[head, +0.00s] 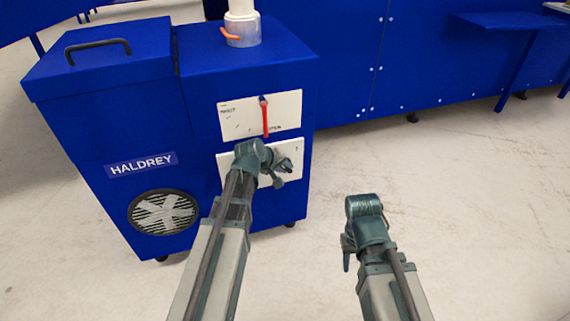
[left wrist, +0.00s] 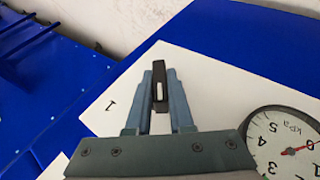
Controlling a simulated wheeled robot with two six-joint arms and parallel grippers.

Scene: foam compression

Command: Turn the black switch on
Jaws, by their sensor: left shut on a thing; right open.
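The black switch (left wrist: 159,64) is a small dark lever with a pale stripe, standing on a white panel (left wrist: 108,118) beside a printed "1". In the left wrist view my left gripper (left wrist: 160,80) has its two fingers closed on either side of the switch, holding it. In the head view my left gripper (head: 289,165) is at the lower white panel (head: 230,160) of the blue machine (head: 90,120), and the switch is hidden behind it. My right gripper (head: 347,256) is open and empty, over the floor to the right of the machine.
A pressure gauge (left wrist: 284,146) marked kPa sits on the same panel near my left gripper. An upper panel (head: 235,122) carries a red lever (head: 266,120). A fan grille (head: 162,212) is at lower left. Floor (head: 480,220) to the right is clear.

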